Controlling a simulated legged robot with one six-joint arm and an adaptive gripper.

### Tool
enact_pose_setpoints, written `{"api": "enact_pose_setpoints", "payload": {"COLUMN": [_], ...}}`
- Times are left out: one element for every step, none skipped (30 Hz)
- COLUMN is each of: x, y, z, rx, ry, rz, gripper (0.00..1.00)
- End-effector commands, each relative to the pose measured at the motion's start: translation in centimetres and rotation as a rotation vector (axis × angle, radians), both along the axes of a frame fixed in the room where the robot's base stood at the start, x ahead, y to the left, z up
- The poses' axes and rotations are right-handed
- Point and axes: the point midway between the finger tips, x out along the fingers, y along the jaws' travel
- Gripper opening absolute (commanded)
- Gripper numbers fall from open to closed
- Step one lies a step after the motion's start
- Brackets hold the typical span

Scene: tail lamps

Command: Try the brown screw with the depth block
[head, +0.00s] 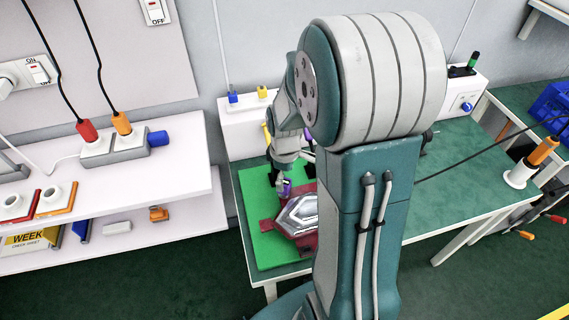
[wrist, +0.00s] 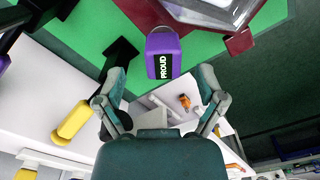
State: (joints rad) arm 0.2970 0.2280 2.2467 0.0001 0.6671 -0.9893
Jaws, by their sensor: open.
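A purple block (wrist: 163,45) with a black label reading "PROUD" shows in the wrist view, just ahead of my gripper (wrist: 162,74). The two fingers are apart, one on each side of its near end, with gaps to both. In the head view the purple block (head: 287,187) is at the tip of my gripper (head: 284,178), beside a tail lamp (head: 299,214) with a clear faceted lens and dark red base. The lamp lies on a green mat (head: 268,250); its edge also shows in the wrist view (wrist: 240,42). I cannot make out a brown screw.
A white box (head: 237,128) with blue and yellow pegs stands behind the mat. A white shelf (head: 175,184) with plugs is at left. The green table (head: 455,175) is mostly clear at right.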

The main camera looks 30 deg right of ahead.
Motion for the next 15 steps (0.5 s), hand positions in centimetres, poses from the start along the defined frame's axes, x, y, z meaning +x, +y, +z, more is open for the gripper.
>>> {"api": "enact_pose_setpoints", "payload": {"x": [-0.1,-0.1,-0.1,-0.1,-0.1,0.0,0.0,0.0,0.0,0.0,0.0,0.0,0.0,0.0,0.0], "y": [0.0,0.1,0.0,0.0,0.0,0.0,0.0,0.0,0.0,0.0,0.0,0.0,0.0,0.0,0.0], "z": [-0.9,-1.3,-1.8,-2.2,-2.5,-2.8,-3.0,-3.1,-3.3,-3.4,-3.4,-3.4,-3.4,-3.4,-3.4], "rx": [0.001,0.001,0.001,0.001,0.001,0.000,0.001,0.001,0.000,0.000,0.000,0.000,0.000,0.000,0.000], "ry": [0.003,0.005,0.003,0.003,0.003,0.001,0.001,0.001,0.000,0.000,0.000,-0.001,-0.001,-0.001,-0.001], "rz": [0.000,0.000,0.000,0.000,0.000,0.000,0.000,0.000,0.000,0.000,0.000,-0.001,-0.001,-0.001,-0.001], "gripper": [0.89,0.89,0.89,0.89,0.89,0.89,0.89,0.89,0.89,0.89,0.89,0.89,0.89,0.89,0.89]}}
